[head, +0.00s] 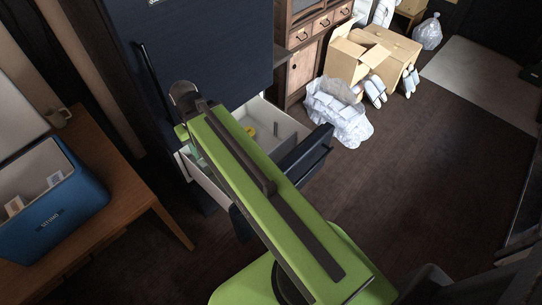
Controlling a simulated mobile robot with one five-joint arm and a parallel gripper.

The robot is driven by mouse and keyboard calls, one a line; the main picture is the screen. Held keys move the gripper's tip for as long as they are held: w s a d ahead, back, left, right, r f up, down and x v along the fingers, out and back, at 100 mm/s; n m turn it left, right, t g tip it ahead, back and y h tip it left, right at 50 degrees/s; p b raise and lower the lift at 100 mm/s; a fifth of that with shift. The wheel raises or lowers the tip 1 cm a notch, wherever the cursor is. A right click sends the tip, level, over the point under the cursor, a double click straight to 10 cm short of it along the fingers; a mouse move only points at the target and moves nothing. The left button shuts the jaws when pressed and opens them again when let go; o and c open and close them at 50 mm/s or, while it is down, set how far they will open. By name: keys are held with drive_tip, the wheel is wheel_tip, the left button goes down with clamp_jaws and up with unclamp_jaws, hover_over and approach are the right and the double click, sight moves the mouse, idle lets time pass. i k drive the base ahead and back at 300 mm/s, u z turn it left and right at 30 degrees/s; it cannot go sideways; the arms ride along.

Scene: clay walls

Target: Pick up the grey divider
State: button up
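An open white drawer (296,133) with a dark front sticks out of the dark blue cabinet. A small upright grey piece (276,129) stands inside it near the far wall; it may be the grey divider, but it is too small to be sure. My green arm reaches up and left across the drawer and hides much of its inside. A dark part at the arm's far end shows over the drawer's left side, in front of the cabinet. My gripper's fingers are hidden, so I cannot tell whether they are open or hold anything.
A yellow item (250,131) lies in the drawer. Cardboard boxes (350,58) and a plastic bag (338,110) stand at the back. The floor at right is clear.

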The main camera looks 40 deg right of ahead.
sight(277, 154)
drive_tip(key=u, duration=1.6)
drive_tip(key=k, duration=1.05)
drive_tip(key=z, duration=0.75)
drive_tip(key=i, duration=1.05)
drive_tip(key=u, duration=0.1)
